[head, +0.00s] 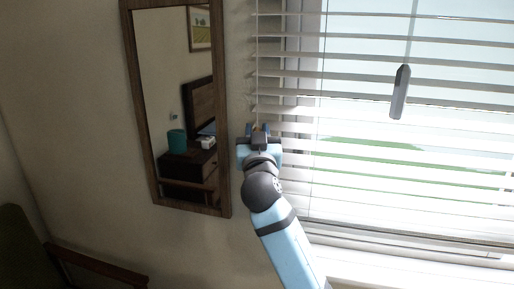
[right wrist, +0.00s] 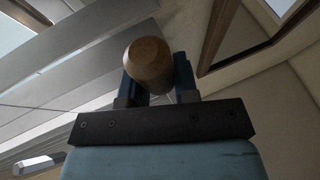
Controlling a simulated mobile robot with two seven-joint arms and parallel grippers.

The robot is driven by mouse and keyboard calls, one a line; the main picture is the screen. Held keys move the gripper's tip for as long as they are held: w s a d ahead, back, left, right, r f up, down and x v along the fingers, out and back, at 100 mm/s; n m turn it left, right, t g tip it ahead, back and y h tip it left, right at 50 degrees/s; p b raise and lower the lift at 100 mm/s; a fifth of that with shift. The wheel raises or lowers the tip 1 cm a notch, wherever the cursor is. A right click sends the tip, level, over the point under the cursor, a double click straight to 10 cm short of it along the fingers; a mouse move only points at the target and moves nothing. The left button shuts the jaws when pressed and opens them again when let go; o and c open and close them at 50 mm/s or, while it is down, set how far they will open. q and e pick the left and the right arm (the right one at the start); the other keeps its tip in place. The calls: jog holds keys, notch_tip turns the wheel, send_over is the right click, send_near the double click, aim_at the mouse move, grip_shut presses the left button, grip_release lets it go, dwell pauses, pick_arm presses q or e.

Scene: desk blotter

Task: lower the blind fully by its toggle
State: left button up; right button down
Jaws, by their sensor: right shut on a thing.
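The blind (head: 345,73) hangs across the window at the right of the head view, its pale slats tilted open with daylight between them. Its slats also show in the right wrist view (right wrist: 75,60). My right gripper (head: 259,129) is at the blind's left edge, beside the mirror. In the right wrist view, my right gripper (right wrist: 155,85) is shut on a brown wooden toggle (right wrist: 148,62), which sits between the two fingers. A thin cord (head: 256,75) runs upward from the gripper in the head view. My left gripper is not in view.
A wood-framed mirror (head: 222,120) hangs on the wall just left of my right gripper. A grey wand (head: 400,92) hangs in front of the slats. A window sill (head: 370,270) lies below, and a dark chair (head: 95,268) stands at lower left.

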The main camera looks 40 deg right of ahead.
notch_tip(320, 180, up, 16)
jog(key=p, duration=0.8)
jog(key=shift+f, duration=0.2)
jog(key=c, duration=0.9)
grip_release()
jog(key=shift+o, duration=0.2)
jog(key=shift+f, duration=0.1)
